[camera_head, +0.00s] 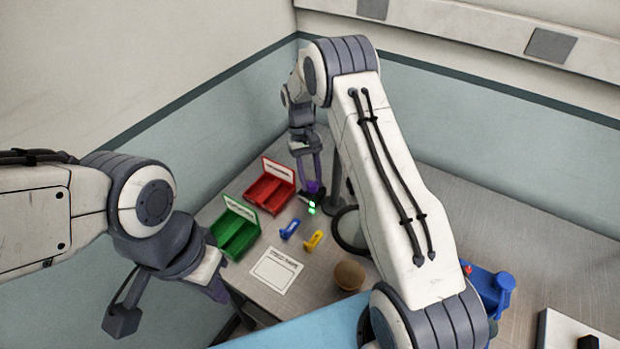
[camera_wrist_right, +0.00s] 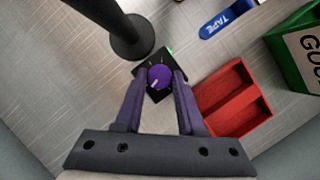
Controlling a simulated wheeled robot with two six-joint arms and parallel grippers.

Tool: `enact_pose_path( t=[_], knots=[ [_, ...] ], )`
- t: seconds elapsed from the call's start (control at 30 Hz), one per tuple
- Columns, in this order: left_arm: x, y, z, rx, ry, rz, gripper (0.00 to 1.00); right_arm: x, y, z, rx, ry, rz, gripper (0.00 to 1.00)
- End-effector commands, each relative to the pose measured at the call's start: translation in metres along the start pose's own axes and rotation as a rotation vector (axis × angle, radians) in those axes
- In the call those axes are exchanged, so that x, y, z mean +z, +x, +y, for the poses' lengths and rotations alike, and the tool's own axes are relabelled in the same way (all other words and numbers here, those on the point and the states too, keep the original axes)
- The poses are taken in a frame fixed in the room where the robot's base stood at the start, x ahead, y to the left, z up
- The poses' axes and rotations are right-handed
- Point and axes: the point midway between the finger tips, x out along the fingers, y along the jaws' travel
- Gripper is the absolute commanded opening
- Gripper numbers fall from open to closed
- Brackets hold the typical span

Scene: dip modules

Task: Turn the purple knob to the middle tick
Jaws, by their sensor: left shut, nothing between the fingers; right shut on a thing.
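The purple knob (camera_head: 314,187) sits on a small black box (camera_wrist_right: 153,95) at the back of the table. In the right wrist view, the knob (camera_wrist_right: 159,76) shows a white pointer mark on its lower left side. Faint light tick marks show on the box near the knob, but they are too small to read surely. My right gripper (camera_wrist_right: 160,74) has one finger on each side of the knob and is shut on it. My left gripper (camera_head: 222,292) is shut and empty, low at the left near the table's edge, away from the knob.
A green light (camera_head: 312,207) glows on the box. A dark round stand (camera_wrist_right: 132,38) is close to it. Red (camera_head: 270,193) and green (camera_head: 235,232) bins, blue (camera_head: 290,228) and yellow (camera_head: 313,240) tape items, a white card (camera_head: 275,271) and a brown ball (camera_head: 349,276) lie nearby.

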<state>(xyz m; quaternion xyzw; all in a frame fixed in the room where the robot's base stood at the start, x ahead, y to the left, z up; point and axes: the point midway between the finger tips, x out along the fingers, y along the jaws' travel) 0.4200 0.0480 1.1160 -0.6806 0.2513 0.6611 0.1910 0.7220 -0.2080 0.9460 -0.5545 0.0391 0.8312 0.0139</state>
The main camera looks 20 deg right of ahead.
Motion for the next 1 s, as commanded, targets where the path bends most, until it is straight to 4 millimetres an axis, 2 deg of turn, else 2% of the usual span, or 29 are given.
enact_pose_path(
  t=[0.4, 0.97, 1.0],
  knots=[
    [-0.0002, -0.0030, 0.0002, 0.000, 0.000, 0.000, 0.00, 0.0007, -0.0004, 0.0022, -0.071, 0.174, -0.012, 0.00],
    [-0.0002, -0.0032, 0.0002, 0.000, 0.000, 0.000, 0.00, 0.0010, 0.0001, 0.0022, -0.080, 0.197, -0.014, 0.00],
    [-0.0002, -0.0032, 0.0002, 0.000, 0.000, 0.000, 0.00, 0.0009, 0.0001, 0.0022, -0.079, 0.197, -0.014, 0.54]
  ],
)
